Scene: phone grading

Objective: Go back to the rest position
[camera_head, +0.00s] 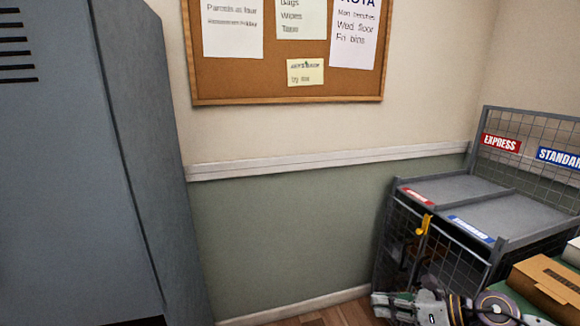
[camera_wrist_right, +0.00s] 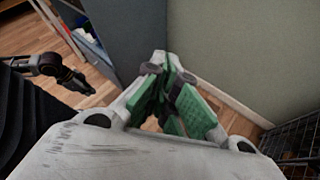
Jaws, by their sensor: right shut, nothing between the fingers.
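My right gripper (camera_head: 382,304) is low in the head view, in front of the wire cage at the right. In the right wrist view its green-padded fingers (camera_wrist_right: 168,92) are closed together with nothing between them. A dark jointed arm end (camera_wrist_right: 72,78), which looks like my left one, shows at the left of the right wrist view. Its fingers are too small and dark to read. My left gripper does not show clearly in the head view.
A grey locker (camera_head: 70,170) stands at the left. A wire cage (camera_head: 440,262) with red EXPRESS and blue STANDARD labels stands at the right. A brown box (camera_head: 548,280) lies at the lower right. A cork board (camera_head: 290,88) hangs on the wall. Wood floor (camera_head: 345,314) shows between.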

